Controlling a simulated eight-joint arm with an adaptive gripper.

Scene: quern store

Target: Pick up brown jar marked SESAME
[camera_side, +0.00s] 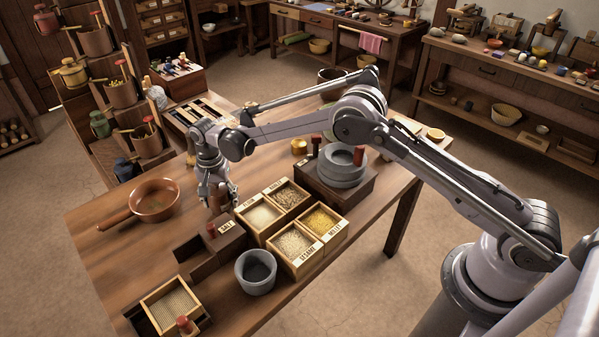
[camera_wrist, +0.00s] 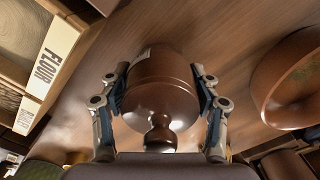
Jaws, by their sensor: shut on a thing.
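A glossy brown jar (camera_wrist: 160,92) with a round knob fills the middle of the wrist view. A finger of my gripper (camera_wrist: 160,78) presses on each side of it, so the gripper is shut on the jar. A pale edge, perhaps a label, shows near its far side, but no word can be read. In the side view my gripper (camera_side: 217,194) points down over the wooden table (camera_side: 110,237), behind the box marked SALT. The fingers largely hide the jar there. I cannot tell whether its base touches the table.
A brown pan (camera_side: 157,199) stands left of my gripper. The SALT box (camera_side: 226,235) and a divided grain tray marked FLOUR, MILLET and SESAME (camera_side: 307,256) are close in front and right. A grey stone bowl (camera_side: 256,272) and quern (camera_side: 341,166) stand nearby.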

